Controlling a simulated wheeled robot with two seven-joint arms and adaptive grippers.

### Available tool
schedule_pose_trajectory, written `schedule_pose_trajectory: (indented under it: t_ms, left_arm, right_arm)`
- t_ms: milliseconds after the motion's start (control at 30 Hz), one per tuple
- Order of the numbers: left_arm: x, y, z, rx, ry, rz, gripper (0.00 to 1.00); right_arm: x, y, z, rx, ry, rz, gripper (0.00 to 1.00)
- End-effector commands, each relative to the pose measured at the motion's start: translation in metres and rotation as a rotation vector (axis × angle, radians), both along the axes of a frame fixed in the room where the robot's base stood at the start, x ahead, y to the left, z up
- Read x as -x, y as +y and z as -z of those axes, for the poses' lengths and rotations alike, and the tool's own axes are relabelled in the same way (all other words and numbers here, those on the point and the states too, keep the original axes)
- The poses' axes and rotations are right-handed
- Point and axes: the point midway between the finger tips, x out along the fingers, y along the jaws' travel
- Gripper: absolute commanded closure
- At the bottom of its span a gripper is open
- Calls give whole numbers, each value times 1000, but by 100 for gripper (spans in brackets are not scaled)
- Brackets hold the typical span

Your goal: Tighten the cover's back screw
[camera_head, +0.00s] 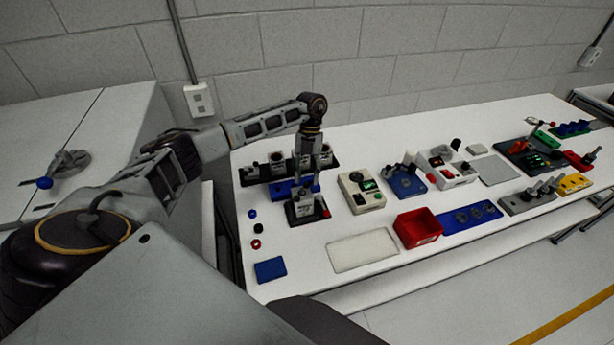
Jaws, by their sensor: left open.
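My left gripper (305,182) points straight down at the left part of the white table. It is open, over or just behind a small dark fixture (308,215) with a grey part and a red spot at its right. I cannot tell whether the fingers touch anything. The cover and its back screw are too small to make out for certain; the gripper hides part of the fixture's back. A blue base (283,190) lies behind, partly hidden by the gripper. My right gripper is out of the picture.
A black rack (262,172) with grey cups stands behind the gripper. A red bin (418,227), blue tray (455,222) and pale mat (362,250) line the front. A blue block (270,269) lies front left.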

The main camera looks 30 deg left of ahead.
Motion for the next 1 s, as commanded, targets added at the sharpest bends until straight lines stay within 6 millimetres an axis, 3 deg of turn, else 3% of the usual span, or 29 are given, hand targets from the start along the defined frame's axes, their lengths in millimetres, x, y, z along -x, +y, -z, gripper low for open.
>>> schedule_pose_trajectory:
  t_ms: [533,833,1000]
  left_arm:
    - [4,-2,11,0,0,0,61]
    - [4,-2,11,0,0,0,99]
    - [4,-2,11,0,0,2,100]
  right_arm:
    - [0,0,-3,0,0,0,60]
    - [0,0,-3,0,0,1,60]
    - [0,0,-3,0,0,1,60]
